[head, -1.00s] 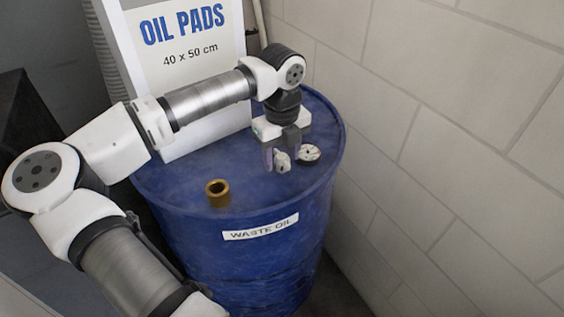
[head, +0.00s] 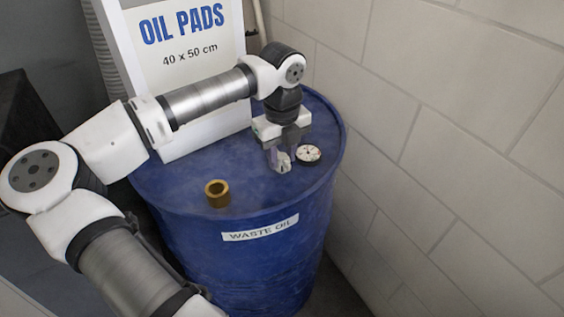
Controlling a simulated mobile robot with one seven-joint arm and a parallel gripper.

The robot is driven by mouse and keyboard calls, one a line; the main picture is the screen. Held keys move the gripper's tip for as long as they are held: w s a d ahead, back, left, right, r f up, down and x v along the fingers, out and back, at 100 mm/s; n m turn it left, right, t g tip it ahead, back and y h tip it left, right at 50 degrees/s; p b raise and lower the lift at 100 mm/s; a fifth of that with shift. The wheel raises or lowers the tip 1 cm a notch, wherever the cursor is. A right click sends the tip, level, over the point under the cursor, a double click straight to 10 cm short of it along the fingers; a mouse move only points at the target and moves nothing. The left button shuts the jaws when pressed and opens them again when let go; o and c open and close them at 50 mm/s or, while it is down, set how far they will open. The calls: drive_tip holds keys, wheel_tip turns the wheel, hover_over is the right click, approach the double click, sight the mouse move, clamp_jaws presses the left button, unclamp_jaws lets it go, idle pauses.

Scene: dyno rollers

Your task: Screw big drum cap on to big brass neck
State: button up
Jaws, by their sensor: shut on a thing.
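The big brass neck (head: 217,193) stands up from the left front of the blue drum's top, open and with nothing on it. A small whitish cap-like piece (head: 283,164) is between the fingers of my gripper (head: 280,160). My gripper points down and is shut on this piece, at or just above the drum top, to the right of and behind the neck. The fingers hide part of the piece. I take it for the big drum cap, but it is too small to be sure.
The blue drum (head: 190,236) carries a "WASTE OIL" label. A round dial-like disc (head: 308,153) lies on its top just right of my gripper. A white "OIL PADS" box (head: 195,75) stands behind my forearm. A block wall (head: 450,130) is close on the right.

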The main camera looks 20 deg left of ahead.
sight(281, 156)
drive_tip(key=shift+r+p, duration=1.1)
drive_tip(key=shift+r, duration=1.85)
